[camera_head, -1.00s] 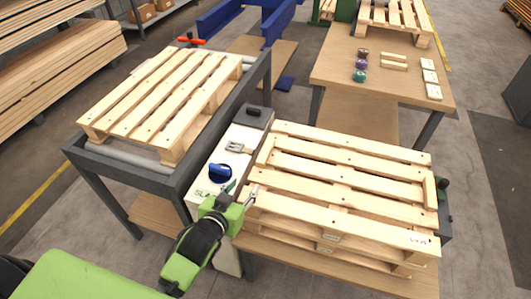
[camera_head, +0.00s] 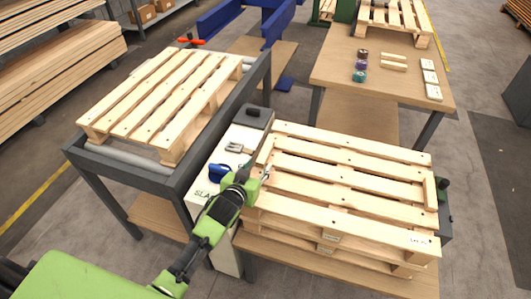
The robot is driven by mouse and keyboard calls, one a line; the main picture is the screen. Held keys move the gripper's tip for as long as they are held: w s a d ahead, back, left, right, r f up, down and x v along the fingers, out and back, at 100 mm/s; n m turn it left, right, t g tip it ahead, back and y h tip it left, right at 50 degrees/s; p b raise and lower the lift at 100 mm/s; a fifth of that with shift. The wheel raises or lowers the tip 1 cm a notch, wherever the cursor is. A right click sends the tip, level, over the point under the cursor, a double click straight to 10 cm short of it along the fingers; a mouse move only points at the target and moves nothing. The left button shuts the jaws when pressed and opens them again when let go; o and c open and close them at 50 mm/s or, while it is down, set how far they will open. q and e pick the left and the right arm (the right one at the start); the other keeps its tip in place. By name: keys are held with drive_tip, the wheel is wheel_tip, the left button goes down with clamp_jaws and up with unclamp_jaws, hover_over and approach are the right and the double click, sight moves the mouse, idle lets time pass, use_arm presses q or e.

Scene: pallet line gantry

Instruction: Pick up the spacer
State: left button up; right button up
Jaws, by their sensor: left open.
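A short light wooden strip (camera_head: 264,150), which looks like a spacer, lies across the left ends of the slats on the near pallet stack (camera_head: 345,178). I cannot tell from the picture which one the task names. My left gripper (camera_head: 267,173) is open at the left edge of the stack, just on the near side of the left strip. Its fingertips are small and partly hidden by the green gripper body; no contact with the strip is clear.
A light panel with a blue knob (camera_head: 218,172) stands left of the stack, partly behind my arm. A pallet (camera_head: 165,95) rests on a grey roller frame further left. The back table (camera_head: 340,75) holds small coloured pieces, wooden strips (camera_head: 394,61) and white blocks.

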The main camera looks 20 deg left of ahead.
sight(266, 153)
use_arm(q)
drive_tip(key=shift+x, duration=1.35)
drive_tip(key=c, duration=1.1)
drive_tip(key=shift+c, duration=0.2)
drive_tip(key=shift+r, duration=0.2)
